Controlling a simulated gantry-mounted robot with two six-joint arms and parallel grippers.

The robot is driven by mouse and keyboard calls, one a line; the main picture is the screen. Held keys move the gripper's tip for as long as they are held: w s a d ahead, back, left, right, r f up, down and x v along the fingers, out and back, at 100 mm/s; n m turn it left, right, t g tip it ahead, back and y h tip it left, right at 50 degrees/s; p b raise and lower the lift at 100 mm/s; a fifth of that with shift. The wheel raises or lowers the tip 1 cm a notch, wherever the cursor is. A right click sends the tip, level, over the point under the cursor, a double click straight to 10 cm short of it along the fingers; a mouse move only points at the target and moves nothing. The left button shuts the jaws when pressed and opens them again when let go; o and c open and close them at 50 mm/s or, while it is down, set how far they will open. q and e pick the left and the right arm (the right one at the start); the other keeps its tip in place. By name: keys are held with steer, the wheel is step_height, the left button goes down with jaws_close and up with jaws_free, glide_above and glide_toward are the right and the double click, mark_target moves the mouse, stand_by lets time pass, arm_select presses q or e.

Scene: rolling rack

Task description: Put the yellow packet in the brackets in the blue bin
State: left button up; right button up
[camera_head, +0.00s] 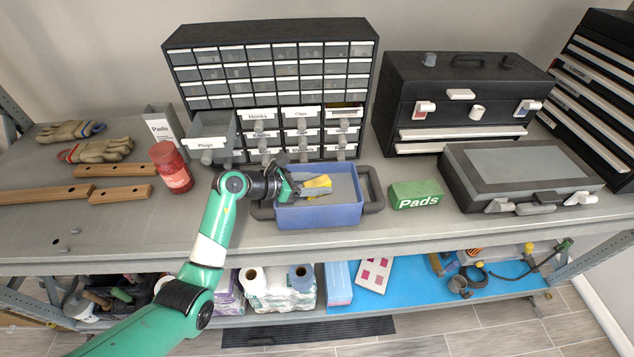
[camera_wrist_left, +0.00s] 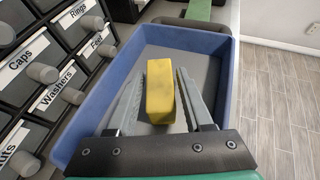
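The yellow packet (camera_head: 318,186) is between the fingertips of my left gripper (camera_head: 308,192), over the blue bin. In the left wrist view the packet (camera_wrist_left: 160,92) sits between the two grey fingers of the left gripper (camera_wrist_left: 162,75), which appear closed against its sides. The blue bin (camera_head: 320,216) stands on the bench inside a dark frame; its blue rim also surrounds the packet in the left wrist view (camera_wrist_left: 222,75). Whether the packet touches the bin floor is unclear. One small drawer (camera_head: 345,113) at the right is slightly open with yellow inside. My right gripper is not in view.
The drawer cabinet (camera_head: 270,35) stands behind the bin, with its Plugs drawer (camera_head: 212,143) pulled out. A green Pads box (camera_head: 416,194) is right of the bin, and a red jar (camera_head: 171,167) is left. Black cases (camera_head: 465,70) fill the back right.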

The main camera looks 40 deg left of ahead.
arm_select(q)
steer(key=shift+o, duration=0.8)
steer(key=shift+r, duration=0.3)
steer(key=v, duration=1.2)
steer(key=shift+f+p, duration=0.1)
steer(key=shift+p, duration=0.2)
